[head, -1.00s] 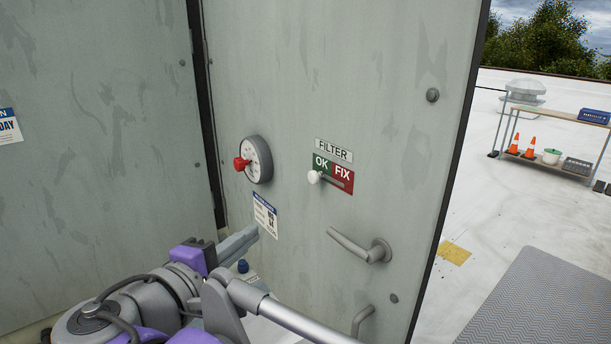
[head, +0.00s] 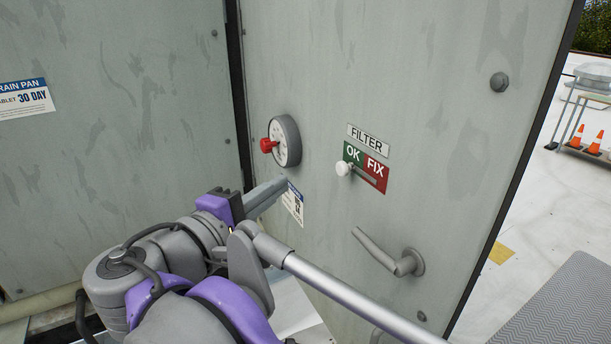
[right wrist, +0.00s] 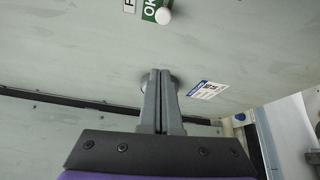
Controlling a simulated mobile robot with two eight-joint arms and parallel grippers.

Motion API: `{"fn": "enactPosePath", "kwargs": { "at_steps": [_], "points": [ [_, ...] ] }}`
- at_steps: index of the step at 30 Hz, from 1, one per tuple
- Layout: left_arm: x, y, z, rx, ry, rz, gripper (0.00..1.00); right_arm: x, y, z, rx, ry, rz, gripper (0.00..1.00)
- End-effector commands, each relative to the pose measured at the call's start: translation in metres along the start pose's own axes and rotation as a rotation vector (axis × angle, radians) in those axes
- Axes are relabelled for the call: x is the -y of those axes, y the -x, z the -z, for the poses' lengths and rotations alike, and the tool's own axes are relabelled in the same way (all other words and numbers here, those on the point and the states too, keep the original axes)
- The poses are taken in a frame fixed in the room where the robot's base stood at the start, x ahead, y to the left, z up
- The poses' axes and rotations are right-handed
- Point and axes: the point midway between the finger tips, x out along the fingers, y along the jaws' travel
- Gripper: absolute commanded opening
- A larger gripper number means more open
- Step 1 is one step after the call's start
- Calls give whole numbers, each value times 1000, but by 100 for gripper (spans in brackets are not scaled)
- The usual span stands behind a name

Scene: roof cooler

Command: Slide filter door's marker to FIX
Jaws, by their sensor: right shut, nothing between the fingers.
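The filter door (head: 430,90) is a grey-green panel with a FILTER label (head: 368,139). Below the label is a slider plate, its green OK part (head: 352,153) on the left and its red FIX part (head: 376,170) on the right. The marker, a white knob (head: 344,169), sits at the left end of the slot, under OK. It also shows at the top of the right wrist view (right wrist: 163,15). My right gripper (head: 284,183) is shut and empty, left of and slightly below the marker, apart from it. My left gripper is not in view.
A round gauge with a red knob (head: 268,145) is on the door left of the slider. A lever handle (head: 395,255) sits below it. A small paper tag (head: 293,204) is behind my gripper tips. Orange cones (head: 578,137) stand far right.

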Motion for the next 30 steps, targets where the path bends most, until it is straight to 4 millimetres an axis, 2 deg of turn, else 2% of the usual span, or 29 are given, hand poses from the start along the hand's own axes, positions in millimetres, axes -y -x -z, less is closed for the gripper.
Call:
{"fn": "enactPosePath", "kwargs": {
  "at_steps": [5,15,17,21,30],
  "points": [
    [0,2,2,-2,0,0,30,0,-28,-1,6,0,0,0],
    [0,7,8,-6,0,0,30,-1,-100,-2,5,0,0,0],
    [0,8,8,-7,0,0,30,-1,-91,-13,0,-1,0,0],
    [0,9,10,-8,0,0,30,-1,-85,-29,-1,-1,0,0],
    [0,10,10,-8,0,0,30,0,-82,-38,0,-1,0,0]
  ]
}}
